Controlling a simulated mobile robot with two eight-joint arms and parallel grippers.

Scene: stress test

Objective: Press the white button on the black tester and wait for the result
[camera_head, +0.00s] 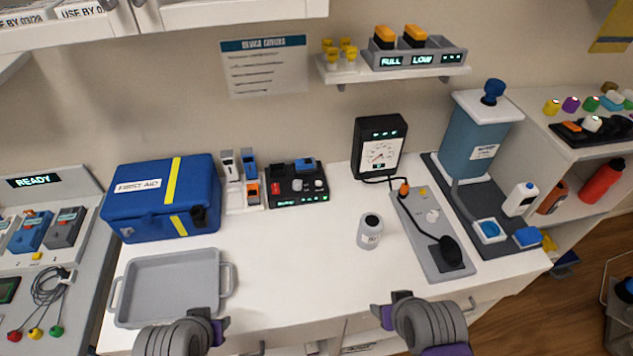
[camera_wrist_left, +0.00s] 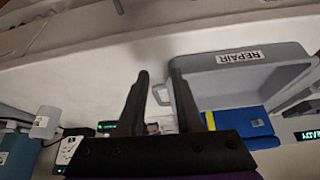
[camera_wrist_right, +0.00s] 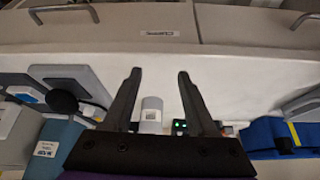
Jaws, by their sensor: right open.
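The black tester (camera_head: 298,184) stands at the back middle of the white table. It has a blue block on top, a red part at its left, a pale round button (camera_head: 319,184) at its right and green lights along its front. It shows partly behind the fingers in the right wrist view (camera_wrist_right: 180,127). My left gripper (camera_head: 222,328) is low over the table's front edge, right of the grey tray; its fingers are apart and empty in the left wrist view (camera_wrist_left: 160,78). My right gripper (camera_head: 391,309) is open and empty near the front edge, well short of the tester (camera_wrist_right: 160,78).
A grey tray (camera_head: 123,318) lies front left, with a blue first aid case (camera_head: 150,208) behind it. A black gauge (camera_head: 379,148) and a grey plate (camera_head: 418,235) are farther right. The middle front is clear.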

